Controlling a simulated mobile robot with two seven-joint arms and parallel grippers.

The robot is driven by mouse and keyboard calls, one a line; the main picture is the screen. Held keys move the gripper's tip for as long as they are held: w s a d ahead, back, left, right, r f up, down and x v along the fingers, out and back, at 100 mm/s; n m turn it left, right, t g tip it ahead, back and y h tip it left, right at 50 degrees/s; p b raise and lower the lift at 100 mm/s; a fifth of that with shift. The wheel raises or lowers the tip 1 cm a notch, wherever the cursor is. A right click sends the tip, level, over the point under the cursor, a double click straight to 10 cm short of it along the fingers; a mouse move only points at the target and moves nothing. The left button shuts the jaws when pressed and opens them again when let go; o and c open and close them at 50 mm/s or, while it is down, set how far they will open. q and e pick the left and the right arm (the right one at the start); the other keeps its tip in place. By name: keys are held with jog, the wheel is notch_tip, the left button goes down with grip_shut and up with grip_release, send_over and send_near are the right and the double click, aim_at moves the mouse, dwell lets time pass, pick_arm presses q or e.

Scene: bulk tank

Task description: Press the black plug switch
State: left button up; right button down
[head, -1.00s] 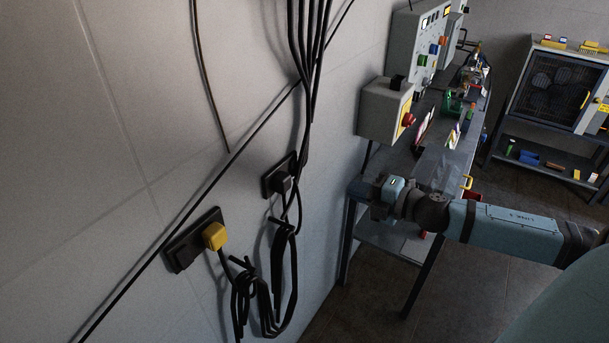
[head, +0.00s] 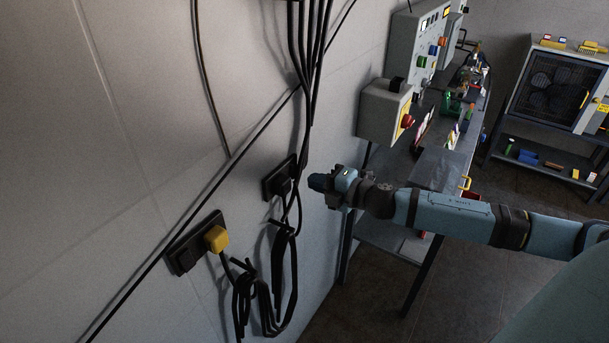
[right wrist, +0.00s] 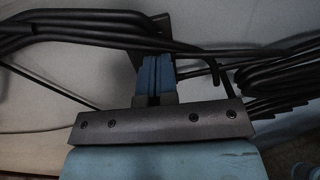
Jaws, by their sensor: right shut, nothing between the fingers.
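The black plug (head: 283,186) sits in a dark wall socket plate (head: 272,179) on the wall, left of my right gripper in the head view. My right gripper (head: 313,182) is shut and empty, its fingers pointing left at the plug and apart from it in that view. In the right wrist view the shut blue fingers (right wrist: 156,76) point at a dark plate (right wrist: 160,24) behind black cables; the switch itself cannot be made out there. A yellow plug (head: 216,238) sits in another dark plate (head: 186,257) lower left. My left gripper is not in view.
A bundle of black cables (head: 312,60) hangs beside the black plug, and looped cables (head: 283,290) hang below it. A grey control box (head: 384,110) is on the wall behind my arm. A metal bench (head: 400,165) stands at the right.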

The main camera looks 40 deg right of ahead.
aim_at(296, 176)
jog(key=shift+p+x, duration=0.4)
jog(key=shift+x, duration=1.45)
jog(key=shift+a, duration=0.1)
